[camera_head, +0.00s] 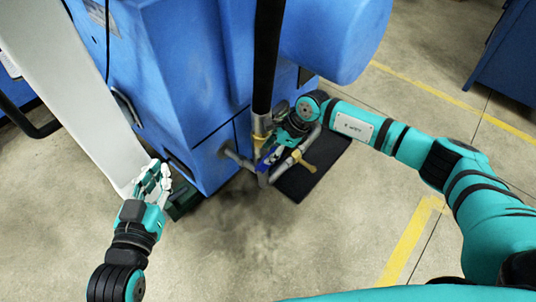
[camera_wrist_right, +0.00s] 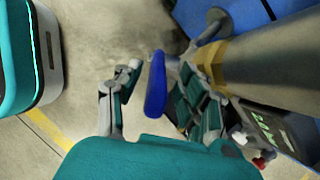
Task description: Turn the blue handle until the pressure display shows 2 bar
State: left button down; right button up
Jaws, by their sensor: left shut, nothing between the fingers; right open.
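The blue handle (camera_head: 268,158) sits on the pipework at the lower corner of the blue machine. In the right wrist view the blue handle (camera_wrist_right: 155,84) stands between the spread fingers of my right gripper (camera_wrist_right: 165,88). The gripper is open, and I cannot tell whether a finger touches the handle. In the head view my right gripper (camera_head: 280,138) partly covers the pipes. A dark box with a pale green display (camera_wrist_right: 272,128) is at the right of the wrist view; its reading is not legible. My left gripper (camera_head: 152,182) is shut and empty, away from the handle.
The blue machine (camera_head: 185,70) fills the upper left, with a thick dark vertical pipe (camera_head: 267,60) above the handle. A brass-coloured fitting (camera_head: 300,160) and grey pipes surround the handle. A dark mat (camera_head: 315,172) lies beside them. The concrete floor in front is clear.

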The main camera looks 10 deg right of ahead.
jog(key=v, duration=0.9)
jog(key=shift+r, duration=0.25)
jog(key=shift+d, duration=0.1)
